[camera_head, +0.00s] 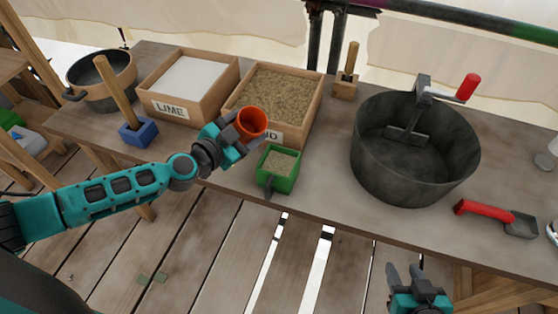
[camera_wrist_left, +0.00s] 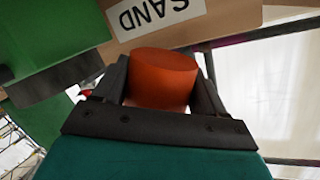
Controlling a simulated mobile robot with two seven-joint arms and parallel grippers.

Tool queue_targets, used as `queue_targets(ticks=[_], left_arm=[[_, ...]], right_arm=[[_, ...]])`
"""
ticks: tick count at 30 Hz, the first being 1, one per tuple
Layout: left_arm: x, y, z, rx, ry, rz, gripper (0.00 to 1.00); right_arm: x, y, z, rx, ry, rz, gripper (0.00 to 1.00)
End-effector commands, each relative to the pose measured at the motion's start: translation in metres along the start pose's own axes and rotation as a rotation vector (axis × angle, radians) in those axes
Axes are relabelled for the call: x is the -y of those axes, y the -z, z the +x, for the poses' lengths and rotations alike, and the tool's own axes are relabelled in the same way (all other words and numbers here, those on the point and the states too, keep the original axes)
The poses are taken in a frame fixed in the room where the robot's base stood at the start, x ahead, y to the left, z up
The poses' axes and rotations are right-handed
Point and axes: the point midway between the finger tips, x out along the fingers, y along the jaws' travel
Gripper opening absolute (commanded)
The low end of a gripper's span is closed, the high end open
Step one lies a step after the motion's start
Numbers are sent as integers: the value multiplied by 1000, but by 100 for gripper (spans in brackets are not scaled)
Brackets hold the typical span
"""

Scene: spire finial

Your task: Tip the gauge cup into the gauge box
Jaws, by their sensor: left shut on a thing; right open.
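The orange gauge cup (camera_head: 251,123) is held by my left gripper (camera_head: 238,133), which is shut on it. The cup is close to upright in front of the sand box, and its inside is not clear to see. It also shows between the fingers in the left wrist view (camera_wrist_left: 162,80). The green gauge box (camera_head: 287,181) stands on the table just right of and below the cup, with sand-coloured material (camera_head: 278,162) in it. In the left wrist view a green surface (camera_wrist_left: 50,35) is at upper left. My right gripper (camera_head: 413,279) is open and empty in front of the table.
The sand box (camera_head: 315,108) and the lime box (camera_head: 160,107) stand behind. A dark mixing tub (camera_head: 440,180) with a red-handled tool stands right. A blue block with a wooden handle (camera_head: 138,132) is left. A red-handled scoop (camera_head: 485,211) lies at right.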

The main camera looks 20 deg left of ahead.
Motion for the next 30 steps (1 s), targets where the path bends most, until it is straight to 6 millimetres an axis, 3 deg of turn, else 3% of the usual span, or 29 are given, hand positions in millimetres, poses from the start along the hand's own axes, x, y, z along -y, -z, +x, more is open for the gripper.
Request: queue_targets(ticks=[21,30], left_arm=[[33,-4,-5,-60,-64,-417,41],[40,-1,-6,-71,-77,-500,41]], right_arm=[[1,-31,22,0,0,0,43],[1,-38,26,-1,0,0,43]])
